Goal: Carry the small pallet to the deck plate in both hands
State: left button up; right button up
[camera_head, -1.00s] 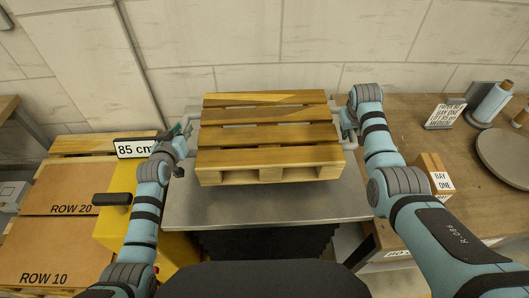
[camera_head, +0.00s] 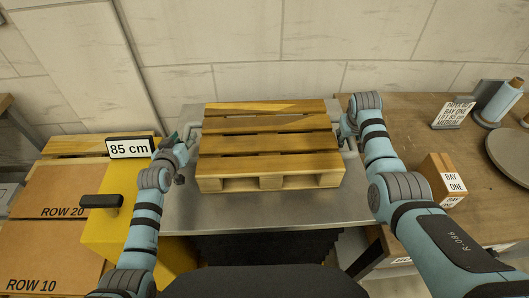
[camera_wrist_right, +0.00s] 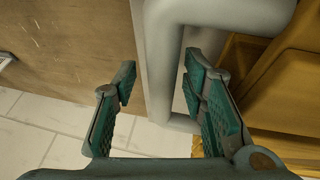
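The small wooden pallet (camera_head: 268,144) appears to rest level on the grey metal deck plate (camera_head: 280,213), near its middle. It has a pale bar handle at each end. My left gripper (camera_head: 184,141) is at the left handle (camera_head: 194,127); its fingers are too small to tell whether they grip. My right gripper (camera_head: 346,130) is at the right handle (camera_head: 351,146). In the right wrist view its green-padded fingers (camera_wrist_right: 160,95) stand apart on either side of the handle bar (camera_wrist_right: 158,60), with a gap at the left finger.
A yellow unit with an "85 cm" sign (camera_head: 130,147) stands left of the plate, beside cartons (camera_head: 65,190). At right a wooden table (camera_head: 420,120) holds a "BAY ONE" box (camera_head: 442,178), a sign card (camera_head: 453,114), a spool and a round disc. A wall stands behind.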

pick_arm(q)
jog(key=shift+s+r, duration=0.1)
pick_arm(e)
jog(key=shift+s, duration=0.15)
jog(key=shift+r, duration=0.2)
pick_arm(q)
jog(key=v, duration=1.1)
jog(key=shift+s+r, duration=0.15)
jog(key=shift+s, duration=0.25)
pick_arm(e)
jog(key=v, duration=1.1)
jog(key=shift+s+r, duration=0.15)
jog(key=shift+r, duration=0.15)
jog(key=shift+a, duration=0.1)
jog(key=shift+s, duration=0.1)
